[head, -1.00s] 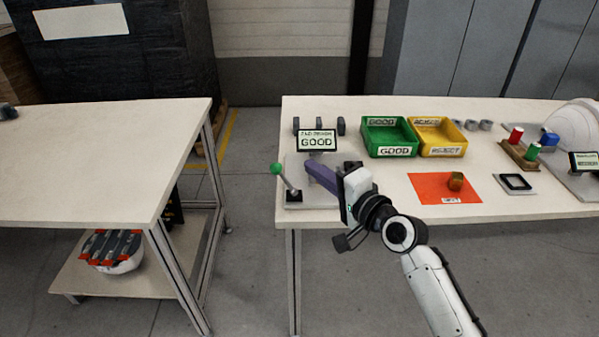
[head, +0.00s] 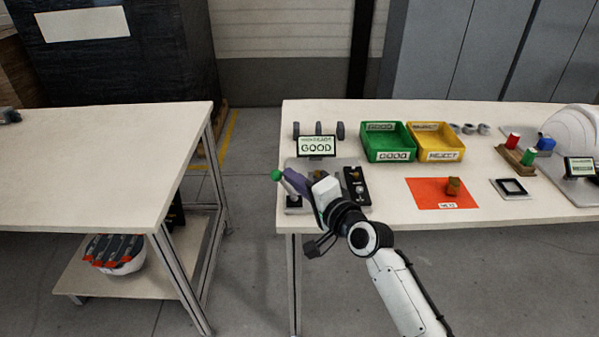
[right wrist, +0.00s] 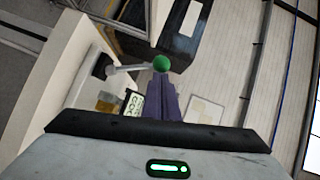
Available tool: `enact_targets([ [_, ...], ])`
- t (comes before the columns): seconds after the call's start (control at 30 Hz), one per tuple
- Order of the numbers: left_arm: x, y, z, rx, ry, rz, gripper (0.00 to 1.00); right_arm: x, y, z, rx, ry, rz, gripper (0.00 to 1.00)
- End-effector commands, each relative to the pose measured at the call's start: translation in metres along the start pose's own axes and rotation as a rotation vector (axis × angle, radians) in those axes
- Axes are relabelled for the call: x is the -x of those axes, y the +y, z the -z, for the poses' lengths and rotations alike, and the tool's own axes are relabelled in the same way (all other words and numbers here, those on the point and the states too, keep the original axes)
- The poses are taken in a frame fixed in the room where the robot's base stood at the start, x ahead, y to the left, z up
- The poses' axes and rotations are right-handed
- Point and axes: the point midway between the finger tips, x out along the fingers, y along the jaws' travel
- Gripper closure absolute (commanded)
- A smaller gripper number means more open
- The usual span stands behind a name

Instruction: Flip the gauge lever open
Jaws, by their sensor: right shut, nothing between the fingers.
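The gauge lever has a green ball knob (head: 277,175) on a thin rod, leaning up and left from its base (head: 294,201) at the gauge's left end. The knob also shows in the right wrist view (right wrist: 162,63), just beyond the fingertips. My right gripper (head: 290,178) has purple fingers, shut and empty, with their tips close to the knob on its right side. I cannot tell whether they touch it. The gauge's dark block (head: 355,187) shows right of my gripper. My left gripper is not in view.
A green bin (head: 388,156) and a yellow bin (head: 437,155) stand behind and to the right. An orange mat (head: 425,200) holds a small brown part (head: 453,187). A floor gap separates this table from the left table (head: 90,170).

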Motion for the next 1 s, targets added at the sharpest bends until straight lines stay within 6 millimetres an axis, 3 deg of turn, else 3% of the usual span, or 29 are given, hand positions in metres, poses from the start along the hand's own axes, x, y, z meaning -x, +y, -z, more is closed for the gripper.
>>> enact_targets([
  [0.33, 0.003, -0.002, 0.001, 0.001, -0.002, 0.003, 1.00, -0.007, -0.006, -0.014, 0.003, -0.014, 0.004, 1.00],
  [0.57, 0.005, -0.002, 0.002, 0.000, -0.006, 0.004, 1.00, 0.002, -0.007, -0.004, 0.004, -0.014, 0.004, 1.00],
  [0.73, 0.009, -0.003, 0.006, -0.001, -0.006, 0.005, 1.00, 0.024, -0.007, 0.023, 0.010, -0.007, 0.002, 1.00],
  [1.0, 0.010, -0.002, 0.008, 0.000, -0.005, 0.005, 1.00, 0.082, -0.006, 0.022, 0.009, -0.007, 0.002, 1.00],
])
